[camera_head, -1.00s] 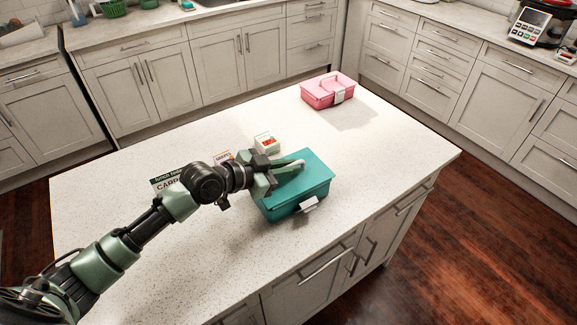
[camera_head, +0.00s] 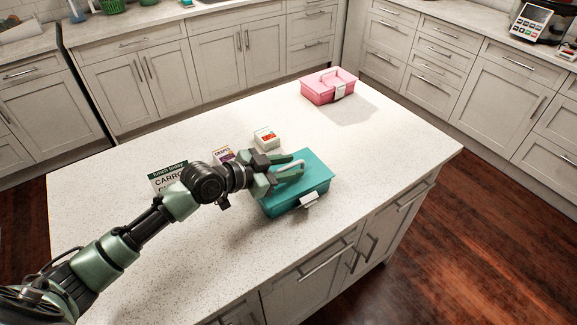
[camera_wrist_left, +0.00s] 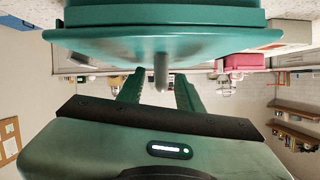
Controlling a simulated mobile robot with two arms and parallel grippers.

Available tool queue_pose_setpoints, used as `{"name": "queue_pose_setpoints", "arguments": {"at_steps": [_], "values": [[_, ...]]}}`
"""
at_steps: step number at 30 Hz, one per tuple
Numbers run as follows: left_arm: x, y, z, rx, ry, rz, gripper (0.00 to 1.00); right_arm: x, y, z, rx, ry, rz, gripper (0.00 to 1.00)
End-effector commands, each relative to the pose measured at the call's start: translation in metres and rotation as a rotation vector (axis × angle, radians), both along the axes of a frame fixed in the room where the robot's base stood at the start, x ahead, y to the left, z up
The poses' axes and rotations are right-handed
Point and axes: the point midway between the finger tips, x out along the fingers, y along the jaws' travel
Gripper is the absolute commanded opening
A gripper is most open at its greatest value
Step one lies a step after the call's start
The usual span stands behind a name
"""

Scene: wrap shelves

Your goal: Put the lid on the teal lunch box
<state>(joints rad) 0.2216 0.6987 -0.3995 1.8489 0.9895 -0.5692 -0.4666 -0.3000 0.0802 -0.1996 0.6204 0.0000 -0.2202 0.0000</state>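The teal lunch box (camera_head: 290,205) stands on the island counter with a white latch on its front. Its teal lid (camera_head: 315,167) lies on top, looking level and flush from here. In the left wrist view, which looks upside down, the lid's rim (camera_wrist_left: 90,40) spans the top. My left gripper (camera_head: 302,170) is over the lid from the left. Its two fingers are apart in the left wrist view (camera_wrist_left: 160,92), with a short grey handle end (camera_wrist_left: 161,72) between them and gaps on both sides. Part of the lid is hidden behind the gripper. My right gripper is out of view.
A pink lunch box (camera_head: 328,88) stands at the far end of the counter (camera_head: 410,140). A small container with red contents (camera_head: 266,138), a grapes card (camera_head: 223,154) and a menu sign (camera_head: 168,175) stand behind my left arm. The counter's right part is clear.

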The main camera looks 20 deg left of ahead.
Motion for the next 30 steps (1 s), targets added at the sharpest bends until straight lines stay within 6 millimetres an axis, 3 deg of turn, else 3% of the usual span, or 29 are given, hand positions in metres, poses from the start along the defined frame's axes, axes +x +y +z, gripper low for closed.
{"name": "queue_pose_setpoints", "arguments": {"at_steps": [8,21,30], "values": [[-0.007,0.006,0.001,0.002,0.001,0.001,0.36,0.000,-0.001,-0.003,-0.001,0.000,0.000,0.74],[-0.055,0.041,0.025,0.003,0.001,0.000,0.36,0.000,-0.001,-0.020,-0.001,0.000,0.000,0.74],[-0.058,0.043,0.030,-0.001,-0.001,0.000,0.36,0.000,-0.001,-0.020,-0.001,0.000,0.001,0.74]]}}
